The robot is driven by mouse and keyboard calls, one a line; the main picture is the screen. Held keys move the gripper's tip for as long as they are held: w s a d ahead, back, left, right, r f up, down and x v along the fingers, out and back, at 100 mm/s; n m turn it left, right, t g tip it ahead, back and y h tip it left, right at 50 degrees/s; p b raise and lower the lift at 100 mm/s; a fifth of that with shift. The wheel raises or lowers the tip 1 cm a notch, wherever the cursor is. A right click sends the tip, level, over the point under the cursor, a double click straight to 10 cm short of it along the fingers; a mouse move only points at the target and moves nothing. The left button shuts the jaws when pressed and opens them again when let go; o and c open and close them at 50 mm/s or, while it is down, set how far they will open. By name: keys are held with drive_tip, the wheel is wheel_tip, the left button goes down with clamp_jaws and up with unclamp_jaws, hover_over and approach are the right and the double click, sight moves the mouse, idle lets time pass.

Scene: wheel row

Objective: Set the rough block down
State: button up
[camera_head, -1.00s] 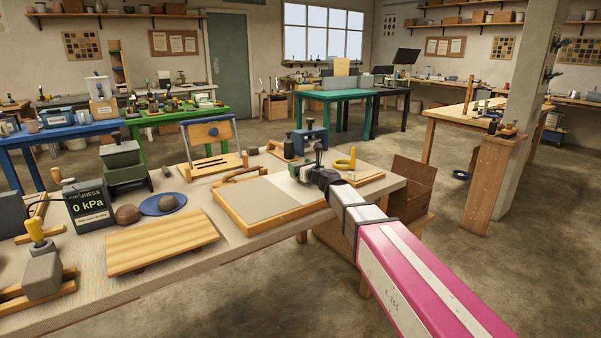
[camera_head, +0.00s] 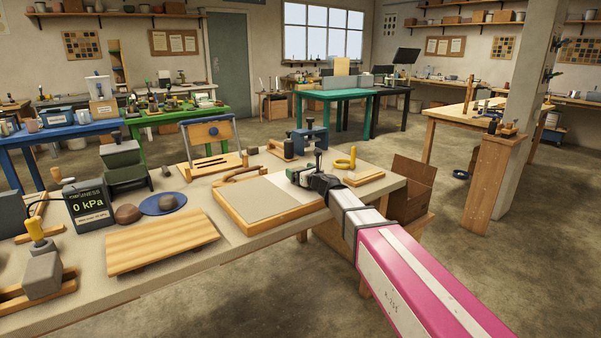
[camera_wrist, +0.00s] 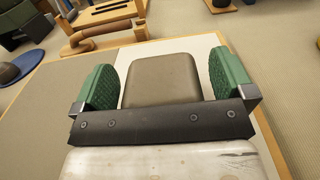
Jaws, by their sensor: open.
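The rough block (camera_wrist: 163,80), grey-brown with rounded corners, lies between my gripper's green pads in the wrist view. My gripper (camera_wrist: 163,88) is open, with a pad on each side of the block and narrow gaps showing. The block is over the white part of a wood-edged board (camera_wrist: 210,45). I cannot tell for certain whether its underside touches the board. In the head view my gripper (camera_head: 297,175) is over the right part of this board (camera_head: 245,198), and I cannot make out the block there.
A wooden slotted stand (camera_head: 213,163) stands behind the board. A yellow ring-shaped piece (camera_head: 346,162) is to the right. The board's grey part is bare.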

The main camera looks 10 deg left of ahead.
drive_tip(key=v, duration=1.2)
drive_tip(key=shift+s, duration=0.1)
